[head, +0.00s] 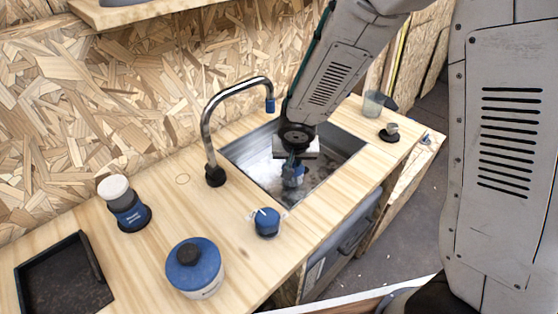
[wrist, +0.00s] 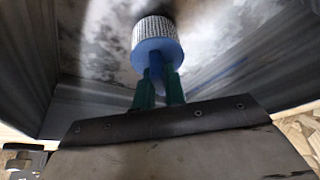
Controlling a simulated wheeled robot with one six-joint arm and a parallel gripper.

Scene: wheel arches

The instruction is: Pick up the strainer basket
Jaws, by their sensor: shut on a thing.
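The strainer basket (wrist: 154,38) is a short cylinder with a pale mesh side, a blue end and a blue stem. My gripper (wrist: 157,86) has green fingers and is shut on the blue stem in the wrist view. In the head view my gripper (head: 291,161) points down into the sink, and the blue part of the strainer basket (head: 293,176) shows below it. The sink (head: 340,147) is a metal basin set in the wooden counter. Whether the basket touches the sink floor, I cannot tell.
A curved metal faucet (head: 207,120) stands left of the sink. A blue knob (head: 266,222), a blue-lidded jar (head: 193,268), a white-topped container (head: 127,205) and a black tray (head: 62,283) are on the counter. A clear cup (head: 373,104) stands at the far right.

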